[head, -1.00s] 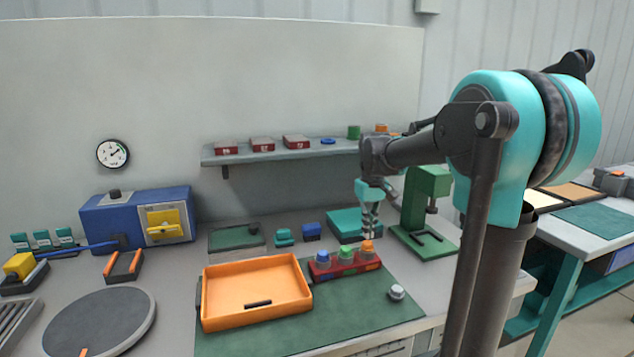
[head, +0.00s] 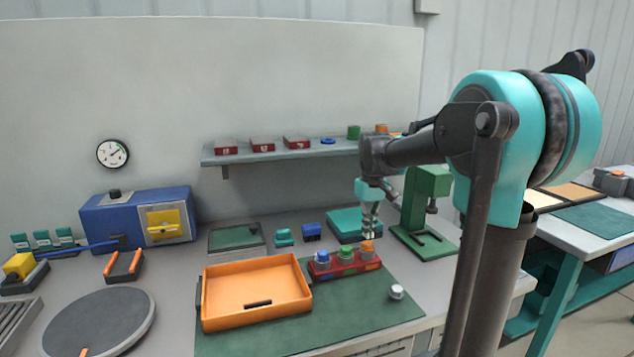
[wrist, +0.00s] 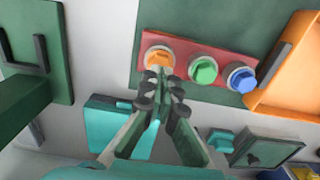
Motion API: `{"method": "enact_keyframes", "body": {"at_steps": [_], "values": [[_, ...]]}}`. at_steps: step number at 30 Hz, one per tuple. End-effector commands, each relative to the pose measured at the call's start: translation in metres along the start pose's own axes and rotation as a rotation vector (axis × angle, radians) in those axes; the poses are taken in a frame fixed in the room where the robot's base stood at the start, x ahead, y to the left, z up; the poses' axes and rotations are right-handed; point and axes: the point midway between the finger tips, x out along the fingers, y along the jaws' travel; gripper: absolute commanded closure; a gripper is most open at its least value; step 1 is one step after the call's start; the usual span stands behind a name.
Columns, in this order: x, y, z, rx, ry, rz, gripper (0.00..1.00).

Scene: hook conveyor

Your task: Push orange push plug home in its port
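The orange push plug (head: 367,246) stands at the right end of a red port block (head: 347,268) in the head view. In the wrist view the orange plug (wrist: 159,59) sits in a pale round port at the block's left end. My gripper (head: 368,233) is right above the orange plug, pointing down. In the wrist view my gripper's fingertips (wrist: 160,76) are close together at the plug's near edge and hide part of it. The fingers look shut; whether they touch the plug is unclear, as is how deep it sits.
A green plug (wrist: 204,70) and a blue plug (wrist: 242,78) stand in the same block. An orange tray (head: 256,318) lies left of it on a green mat (head: 370,313). A green press (head: 421,205) stands close behind right. A grey knob (head: 397,292) is in front.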

Motion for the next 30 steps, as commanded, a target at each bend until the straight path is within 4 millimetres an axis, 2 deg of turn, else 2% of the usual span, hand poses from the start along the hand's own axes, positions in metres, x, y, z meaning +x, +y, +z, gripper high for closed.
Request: {"method": "enact_keyframes", "body": {"at_steps": [30], "values": [[0.014, 0.0, 0.0, 0.0, 0.0, 0.0, 1.0]]}}
